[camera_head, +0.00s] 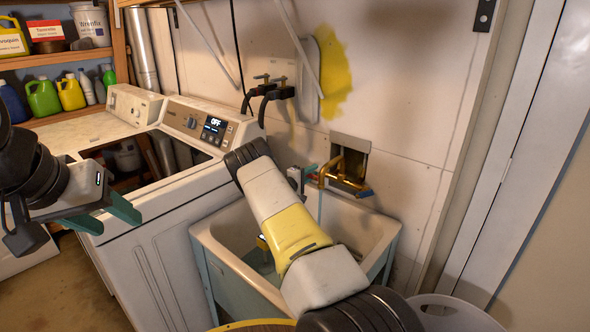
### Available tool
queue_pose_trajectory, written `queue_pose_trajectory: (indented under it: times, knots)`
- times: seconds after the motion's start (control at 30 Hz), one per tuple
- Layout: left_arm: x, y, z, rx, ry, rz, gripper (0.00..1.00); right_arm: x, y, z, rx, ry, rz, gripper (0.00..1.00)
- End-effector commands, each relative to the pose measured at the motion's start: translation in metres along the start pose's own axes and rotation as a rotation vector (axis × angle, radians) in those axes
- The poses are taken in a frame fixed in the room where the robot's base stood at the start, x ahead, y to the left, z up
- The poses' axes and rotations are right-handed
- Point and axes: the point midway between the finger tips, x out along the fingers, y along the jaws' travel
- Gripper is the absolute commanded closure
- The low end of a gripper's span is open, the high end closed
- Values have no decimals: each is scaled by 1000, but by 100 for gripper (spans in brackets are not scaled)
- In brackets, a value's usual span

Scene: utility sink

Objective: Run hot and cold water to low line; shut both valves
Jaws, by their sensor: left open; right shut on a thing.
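The brass faucet (347,168) is on the wall above the pale utility sink (375,228). A red valve handle (312,178) is on its left and a blue valve handle (365,193) on its right. My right gripper (307,172) shows small beside the red handle and is shut on it, partly hidden by my own arm. A thin pale vertical streak drops below the faucet toward the basin; I cannot tell if it is water. The water level and low line are hidden behind my arm. My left gripper (108,213) is open and empty in front of the washer.
A white washer (160,260) with an "OFF" display stands left of the sink. Black hose taps (268,90) are on the wall above. A white basket (455,315) and a yellow rim (255,325) show at the bottom. Shelves with bottles are at far left.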

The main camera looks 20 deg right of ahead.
Motion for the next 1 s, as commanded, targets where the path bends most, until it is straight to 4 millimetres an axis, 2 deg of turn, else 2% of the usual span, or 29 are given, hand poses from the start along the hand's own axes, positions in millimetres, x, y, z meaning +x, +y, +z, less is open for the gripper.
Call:
queue_pose_trajectory:
  times: [0.37,0.4,0.5,0.83,1.0]
  knots:
    - [0,0,0,0,0,0,51,-1,-2,0,-9,2,-2,100]
    - [0,0,0,0,0,0,51,-1,-2,0,-9,2,-2,74]
    - [0,0,0,0,0,0,51,-1,-2,0,-8,1,-2,58]
    - [0,0,0,0,0,0,51,-3,-1,0,-6,1,-1,58]
    - [0,0,0,0,0,0,51,-24,-1,-2,-8,4,-1,58]
